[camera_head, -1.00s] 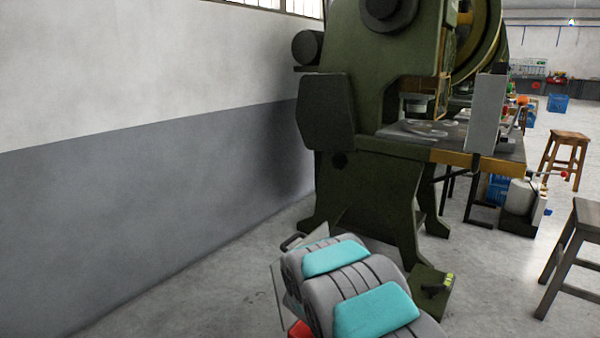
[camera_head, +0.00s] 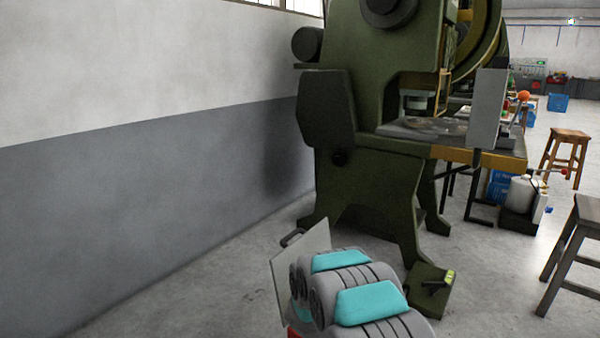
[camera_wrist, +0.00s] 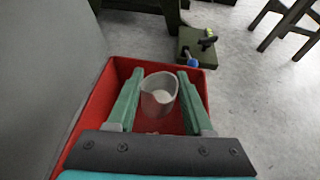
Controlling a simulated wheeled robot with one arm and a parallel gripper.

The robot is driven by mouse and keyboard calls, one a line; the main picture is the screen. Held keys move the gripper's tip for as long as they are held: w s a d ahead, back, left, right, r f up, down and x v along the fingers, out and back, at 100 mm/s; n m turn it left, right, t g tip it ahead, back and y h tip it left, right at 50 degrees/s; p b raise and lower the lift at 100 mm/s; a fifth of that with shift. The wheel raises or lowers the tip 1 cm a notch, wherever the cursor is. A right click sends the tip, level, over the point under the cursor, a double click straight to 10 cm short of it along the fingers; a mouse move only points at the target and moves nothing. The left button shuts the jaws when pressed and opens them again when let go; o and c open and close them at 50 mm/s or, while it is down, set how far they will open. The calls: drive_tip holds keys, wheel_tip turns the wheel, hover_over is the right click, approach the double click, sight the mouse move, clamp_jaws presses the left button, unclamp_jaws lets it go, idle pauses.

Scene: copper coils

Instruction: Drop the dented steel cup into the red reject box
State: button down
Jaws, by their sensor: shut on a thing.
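The steel cup (camera_wrist: 158,104) is pale grey and shows between the two green fingers of my gripper (camera_wrist: 160,78) in the wrist view. My gripper is shut on it. From above, the cup and fingertips lie within the outline of the red reject box (camera_wrist: 84,122). I cannot tell how far below the rim the cup is. I cannot make out the dent. In the head view, only a small red patch of the box (camera_head: 292,333) shows beside my arm; my gripper and the cup are hidden there.
A grey panel with a dark handle (camera_head: 303,258) stands tilted behind my arm. A green press (camera_head: 370,190) stands beyond, with a foot pedal (camera_head: 432,287) on the floor; the pedal also shows in the wrist view (camera_wrist: 198,48). Wooden stools (camera_head: 575,250) are at right. Floor is clear at left.

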drive_tip(key=shift+c, duration=1.1)
unclamp_jaws()
drive_tip(key=v, duration=0.8)
drive_tip(key=shift+d+r, duration=0.1)
